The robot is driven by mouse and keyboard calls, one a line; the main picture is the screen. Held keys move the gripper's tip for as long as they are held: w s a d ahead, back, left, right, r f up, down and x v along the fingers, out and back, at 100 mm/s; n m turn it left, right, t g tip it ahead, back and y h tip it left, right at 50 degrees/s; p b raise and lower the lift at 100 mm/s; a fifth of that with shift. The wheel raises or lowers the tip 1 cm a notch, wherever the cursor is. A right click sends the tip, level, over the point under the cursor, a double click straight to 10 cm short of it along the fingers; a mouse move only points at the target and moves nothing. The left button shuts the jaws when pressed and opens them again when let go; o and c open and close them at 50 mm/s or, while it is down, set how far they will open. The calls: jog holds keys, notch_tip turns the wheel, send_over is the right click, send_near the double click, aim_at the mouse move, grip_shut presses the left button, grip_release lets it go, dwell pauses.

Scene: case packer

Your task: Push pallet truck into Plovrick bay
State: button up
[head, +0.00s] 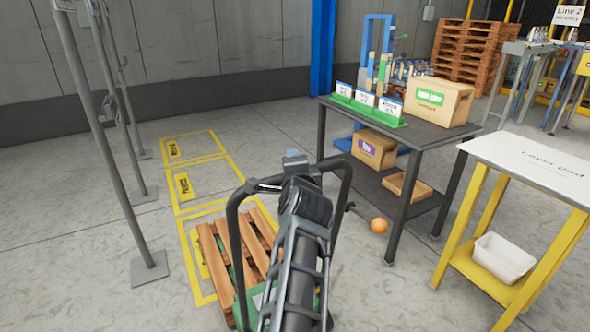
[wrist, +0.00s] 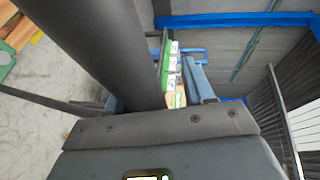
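The pallet truck shows in the head view with a green base (head: 241,308) and a tall black loop handle (head: 236,232). A wooden pallet (head: 208,240) sits low at its front. My gripper (head: 295,158) is at the top bar of the handle. In the wrist view, my gripper (wrist: 158,95) has its two grey-blue fingers apart, with a thick dark bar running between them and a gap beside the right finger. Yellow-outlined floor bays lie beyond the truck: a middle bay (head: 208,183) and a far bay (head: 195,147). Their labels are too small to read.
A dark table (head: 440,140) with boxes stands to the right, an orange ball (head: 379,225) on the floor by it. A white-topped yellow table (head: 540,165) is nearer right. Grey posts (head: 103,150) stand left of the bays. The floor between is clear.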

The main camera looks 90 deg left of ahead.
jog(key=shift+w+f, duration=0.1)
jog(key=shift+d, duration=0.1)
jog(key=p+v, duration=0.1)
jog(key=v, duration=0.6)
jog(key=shift+d, duration=0.3)
